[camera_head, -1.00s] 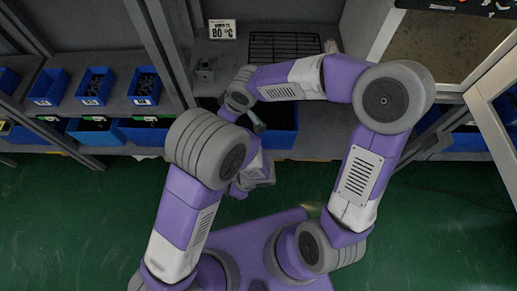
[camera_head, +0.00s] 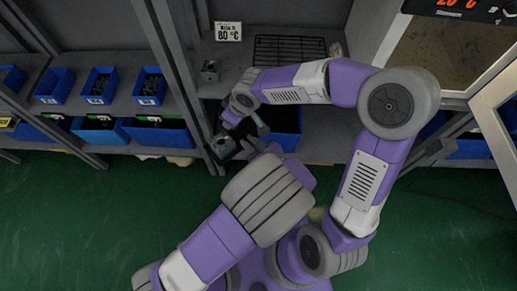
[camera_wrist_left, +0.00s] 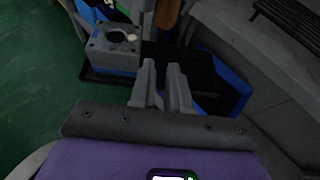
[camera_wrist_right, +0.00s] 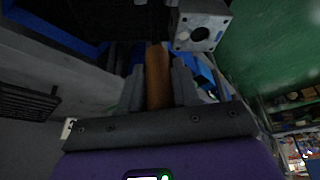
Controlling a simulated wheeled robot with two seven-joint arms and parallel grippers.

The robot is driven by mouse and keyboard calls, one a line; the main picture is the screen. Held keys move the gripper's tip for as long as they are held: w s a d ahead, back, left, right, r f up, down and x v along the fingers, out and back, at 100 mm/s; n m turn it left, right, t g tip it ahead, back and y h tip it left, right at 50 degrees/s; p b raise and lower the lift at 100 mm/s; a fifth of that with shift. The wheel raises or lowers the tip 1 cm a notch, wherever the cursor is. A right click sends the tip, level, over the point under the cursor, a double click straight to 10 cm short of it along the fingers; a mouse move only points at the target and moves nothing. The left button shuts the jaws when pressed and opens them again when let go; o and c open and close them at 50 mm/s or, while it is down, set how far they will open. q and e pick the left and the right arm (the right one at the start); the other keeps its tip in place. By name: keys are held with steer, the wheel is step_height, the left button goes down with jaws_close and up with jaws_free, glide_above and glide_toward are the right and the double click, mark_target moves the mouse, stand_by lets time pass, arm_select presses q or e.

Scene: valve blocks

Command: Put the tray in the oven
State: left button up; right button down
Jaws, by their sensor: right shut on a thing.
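A dark flat tray (camera_wrist_left: 208,72) carries a grey metal valve block (camera_wrist_left: 115,46) in the left wrist view. The block also shows in the head view (camera_head: 222,145) and in the right wrist view (camera_wrist_right: 201,30). My right gripper (camera_wrist_right: 158,75) is shut on a brown handle (camera_wrist_right: 157,62) beside the block; its join to the tray is unclear. My left gripper (camera_head: 250,146) is near the tray, with its fingers (camera_wrist_left: 161,68) slightly apart and nothing visible between them. The oven (camera_head: 455,45) is at the upper right, with a red display.
A white frame (camera_head: 497,110) angles out below the oven. A large blue bin (camera_head: 284,128) is under my right arm. Several small blue bins (camera_head: 101,85) stand on the left shelves.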

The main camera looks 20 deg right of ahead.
mark_target(240, 135)
arm_select(q)
steer(key=x, duration=0.6)
arm_select(e)
steer(key=shift+r, duration=0.1)
arm_select(q)
jaws_close()
arm_select(e)
steer(key=shift+a, duration=0.1)
steer(key=c, duration=0.7)
jaws_free()
